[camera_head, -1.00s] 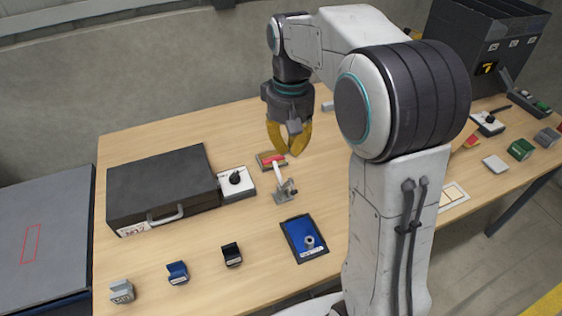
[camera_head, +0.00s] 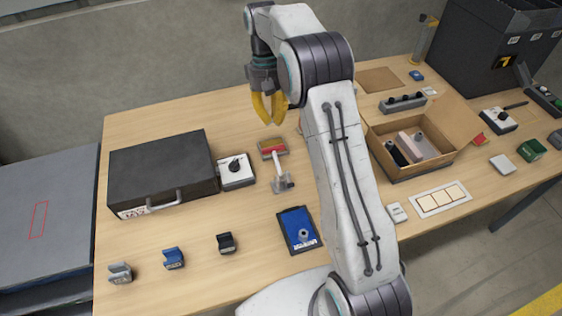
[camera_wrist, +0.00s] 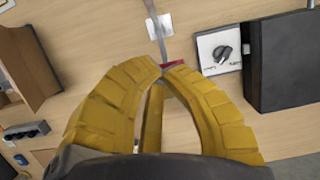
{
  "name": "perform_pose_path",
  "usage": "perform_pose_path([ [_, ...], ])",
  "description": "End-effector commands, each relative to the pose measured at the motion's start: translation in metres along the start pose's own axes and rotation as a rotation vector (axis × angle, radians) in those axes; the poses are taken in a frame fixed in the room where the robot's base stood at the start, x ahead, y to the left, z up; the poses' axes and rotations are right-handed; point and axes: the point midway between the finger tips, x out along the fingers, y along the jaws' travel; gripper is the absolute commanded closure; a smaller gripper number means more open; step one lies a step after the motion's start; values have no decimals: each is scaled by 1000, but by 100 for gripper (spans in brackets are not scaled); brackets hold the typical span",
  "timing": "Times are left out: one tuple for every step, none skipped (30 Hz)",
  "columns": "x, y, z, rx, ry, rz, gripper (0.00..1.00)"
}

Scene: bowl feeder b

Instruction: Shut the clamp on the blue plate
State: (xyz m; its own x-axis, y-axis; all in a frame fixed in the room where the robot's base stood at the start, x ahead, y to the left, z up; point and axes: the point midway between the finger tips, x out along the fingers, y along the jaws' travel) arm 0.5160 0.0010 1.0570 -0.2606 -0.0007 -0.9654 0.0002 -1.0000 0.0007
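The blue plate (camera_head: 292,222) lies dark-edged near the table's front, with a small grey round part and a white label on it. Behind it, apart from it, stands a small metal clamp (camera_head: 282,183) with a pale lever. The lever points back toward a red-and-tan block (camera_head: 272,148). I cannot tell a clamp on the plate itself. My gripper (camera_head: 271,122), with yellow fingers, hangs above and behind the block, holding nothing visible. In the wrist view, its fingertips (camera_wrist: 165,68) come close together, with red showing beyond; whether they touch is unclear.
A black case (camera_head: 160,172) and a white switch box (camera_head: 236,172) stand left of the clamp. Several small blocks, one of them blue (camera_head: 173,258), line the front left. An open cardboard box (camera_head: 440,150) with items stands right of my arm. Wood around the blue plate is clear.

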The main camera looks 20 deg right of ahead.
Motion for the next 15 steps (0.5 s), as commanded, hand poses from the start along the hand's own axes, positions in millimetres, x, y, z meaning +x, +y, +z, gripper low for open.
perform_pose_path([
  [0,0,0,0,0,0,100],
  [0,0,0,0,0,0,100],
  [0,0,0,0,0,0,100],
  [0,0,0,0,0,0,100],
  [0,0,0,0,0,0,100],
  [0,0,0,0,1,0,100],
  [0,0,0,0,0,0,100],
  [0,0,0,0,0,0,100],
  [1,0,0,0,0,0,100],
  [2,0,0,0,0,0,100],
  [3,0,0,0,0,0,100],
  [5,0,0,0,-1,0,100],
  [7,0,0,0,-1,0,100],
  [10,0,0,0,-1,0,100],
  [14,0,0,0,-1,0,100],
])
